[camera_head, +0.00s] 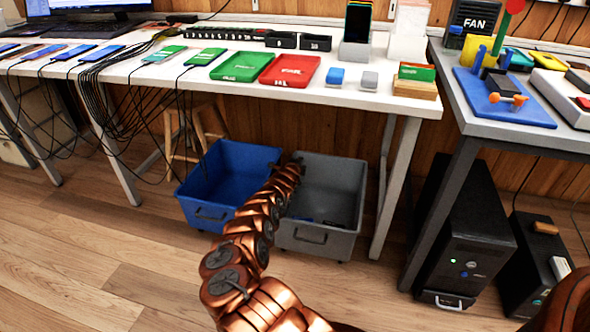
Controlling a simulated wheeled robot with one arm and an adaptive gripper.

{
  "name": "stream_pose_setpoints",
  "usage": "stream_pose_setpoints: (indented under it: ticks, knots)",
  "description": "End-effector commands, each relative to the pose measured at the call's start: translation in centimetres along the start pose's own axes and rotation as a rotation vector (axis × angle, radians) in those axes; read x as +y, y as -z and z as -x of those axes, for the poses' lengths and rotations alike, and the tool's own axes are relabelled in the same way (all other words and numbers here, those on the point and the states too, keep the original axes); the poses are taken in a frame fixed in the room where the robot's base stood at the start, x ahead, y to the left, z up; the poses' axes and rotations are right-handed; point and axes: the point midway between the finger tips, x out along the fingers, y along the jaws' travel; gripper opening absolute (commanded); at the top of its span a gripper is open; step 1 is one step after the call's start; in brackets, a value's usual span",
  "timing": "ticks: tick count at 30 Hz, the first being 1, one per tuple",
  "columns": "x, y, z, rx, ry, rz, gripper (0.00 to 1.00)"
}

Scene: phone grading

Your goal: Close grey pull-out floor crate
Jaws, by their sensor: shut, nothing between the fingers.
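The grey floor crate (345,183) stands on the floor under the white table, right of the blue crate. Its open top shows, with a few small dark items low inside. A handle is on its front face, and the front reaches out past the table's edge. My copper arm comes up from the bottom and crosses the side where the two crates meet. My gripper (297,158) is a small dark shape at the arm's far end, near the grey crate's back left rim. It is shut and holds nothing. Whether it touches the rim cannot be told.
The blue crate (228,163) stands close at left, also pulled out. A table leg (396,190) stands just right of the grey crate. A black computer tower (465,240) is farther right. A stool and hanging cables are at left. The wooden floor in front is clear.

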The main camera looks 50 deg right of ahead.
Motion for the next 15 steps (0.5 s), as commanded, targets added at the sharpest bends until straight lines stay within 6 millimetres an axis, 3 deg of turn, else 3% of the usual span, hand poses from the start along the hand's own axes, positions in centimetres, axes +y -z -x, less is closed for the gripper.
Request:
stream_pose_setpoints:
  ticks: [15]
  knots:
    - [0.2, -0.1, 2.3, -0.002, 0.000, 0.003, 0.00]
